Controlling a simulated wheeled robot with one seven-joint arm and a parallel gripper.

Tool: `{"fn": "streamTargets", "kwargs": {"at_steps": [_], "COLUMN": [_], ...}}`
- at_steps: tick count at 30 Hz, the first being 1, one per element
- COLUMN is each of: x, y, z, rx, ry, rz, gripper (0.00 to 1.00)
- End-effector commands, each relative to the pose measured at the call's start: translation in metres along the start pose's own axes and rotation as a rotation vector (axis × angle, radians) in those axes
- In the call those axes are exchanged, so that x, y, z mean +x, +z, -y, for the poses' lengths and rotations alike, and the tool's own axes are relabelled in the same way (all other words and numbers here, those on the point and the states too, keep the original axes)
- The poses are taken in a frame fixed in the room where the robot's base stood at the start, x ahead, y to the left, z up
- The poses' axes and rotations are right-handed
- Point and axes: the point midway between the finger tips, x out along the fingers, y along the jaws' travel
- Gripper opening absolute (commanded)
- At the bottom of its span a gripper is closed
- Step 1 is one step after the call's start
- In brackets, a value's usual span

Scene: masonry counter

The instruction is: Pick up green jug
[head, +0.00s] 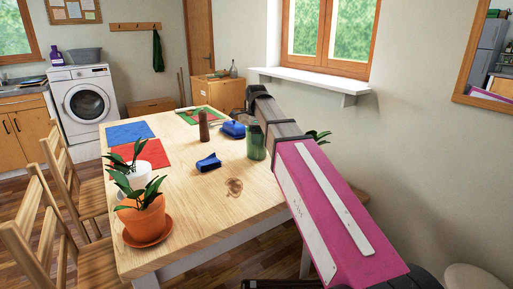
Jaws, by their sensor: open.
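The green jug (256,141) stands upright on the wooden table (215,215), near its right edge. My arm reaches from the lower right past the jug's right side and above it. My gripper (256,93) is the dark end of the arm, beyond and above the jug in the picture. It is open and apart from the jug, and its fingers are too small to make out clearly. Part of the jug's right side lies close to or behind my arm.
A blue object (208,163), a brown cylinder (203,126) and a blue lidded dish (232,129) stand near the jug. Potted plants (144,218) occupy the table's left front. Chairs (40,235) line the left side. A window sill (315,80) juts from the wall.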

Motion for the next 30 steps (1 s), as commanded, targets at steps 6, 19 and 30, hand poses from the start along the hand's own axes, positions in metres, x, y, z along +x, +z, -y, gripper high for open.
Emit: {"fn": "streamTargets", "kwargs": {"at_steps": [6,19,30], "x": [0.024,0.025,0.024], "y": [0.0,0.0,0.0], "z": [-0.001,-0.001,-0.001], "rx": [0.0,0.0,0.0], "ry": [0.001,0.001,0.0], "rz": [0.0,0.0,0.0], "gripper": [0.9,0.22,0.03]}}
